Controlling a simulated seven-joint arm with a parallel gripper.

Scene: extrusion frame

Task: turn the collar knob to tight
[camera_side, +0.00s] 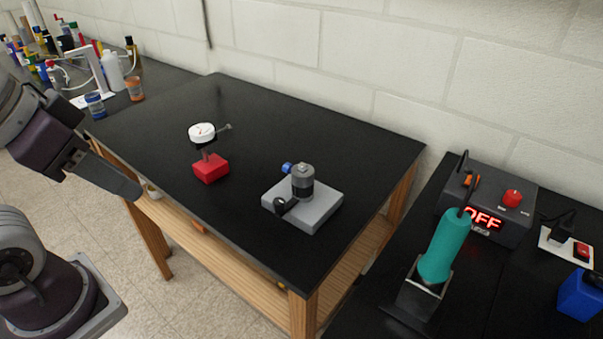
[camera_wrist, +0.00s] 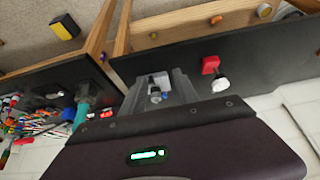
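A grey square base plate (camera_side: 321,212) on the black table carries an upright dark grey cylinder (camera_side: 302,183). A blue knob (camera_side: 287,168) sits at the cylinder's upper left side, and a black round knob (camera_side: 281,207) is at the plate's front left corner. I cannot tell a tight mark on either. My gripper (camera_side: 138,192) is at the left, over the table's left edge, well apart from the fixture. In the wrist view my gripper (camera_wrist: 158,76) shows grey fingers spread apart, with the small distant fixture (camera_wrist: 160,79) seen between them. Nothing is held.
A dial gauge (camera_side: 202,132) on a red block (camera_side: 210,168) stands left of the fixture, nearer my gripper. A soldering station (camera_side: 485,205) reading OFF and a teal-handled iron (camera_side: 445,245) are on the right bench. Bottles (camera_side: 112,70) stand at the back left.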

